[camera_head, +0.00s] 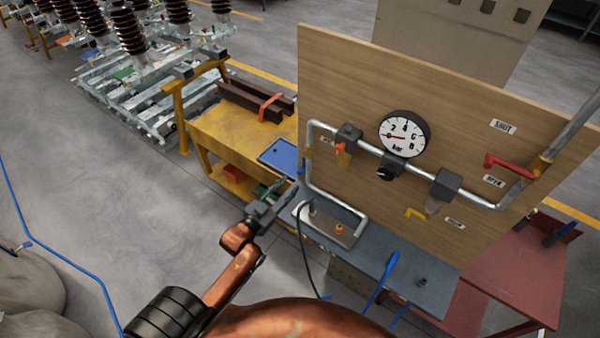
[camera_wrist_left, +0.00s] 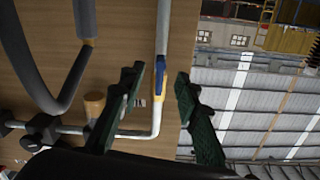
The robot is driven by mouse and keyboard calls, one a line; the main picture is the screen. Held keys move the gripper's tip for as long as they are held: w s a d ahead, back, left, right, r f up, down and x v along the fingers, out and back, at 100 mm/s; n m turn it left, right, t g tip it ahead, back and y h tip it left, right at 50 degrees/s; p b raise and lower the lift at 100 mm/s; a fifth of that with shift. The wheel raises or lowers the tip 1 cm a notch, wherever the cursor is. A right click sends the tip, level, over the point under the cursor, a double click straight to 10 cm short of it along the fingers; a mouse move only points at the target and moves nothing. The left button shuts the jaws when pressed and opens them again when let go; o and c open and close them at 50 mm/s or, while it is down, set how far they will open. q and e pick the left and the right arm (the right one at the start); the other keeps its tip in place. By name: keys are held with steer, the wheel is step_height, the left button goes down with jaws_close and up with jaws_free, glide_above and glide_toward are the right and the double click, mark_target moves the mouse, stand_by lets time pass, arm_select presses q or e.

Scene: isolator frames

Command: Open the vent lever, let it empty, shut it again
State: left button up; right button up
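I cannot tell which is the vent lever. A round gauge (camera_head: 404,134) has a red needle pointing left, at the low part of its scale. My left gripper (camera_head: 278,187) is left of the board, clear of the levers. In the left wrist view its green fingers (camera_wrist_left: 162,82) are apart and empty. My right gripper is not in view.
A blue-grey bench top (camera_head: 385,262) lies below the board, with a small tray (camera_head: 325,232) and a dark cable on it. A yellow cart (camera_head: 215,130) with a blue panel (camera_head: 280,155) stands left of it. A red table (camera_head: 520,270) stands at right.

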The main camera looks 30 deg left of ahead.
mark_target(300, 171)
arm_select(q)
steer(key=shift+w+r, duration=0.25)
steer(key=shift+w, duration=0.1)
steer(key=w, duration=0.7)
steer(key=shift+w+d+p, duration=0.1)
steer(key=shift+d+p, duration=0.1)
steer(key=shift+p, duration=0.2)
steer(key=shift+c, duration=0.5)
steer(key=shift+f, duration=0.1)
jaws_close()
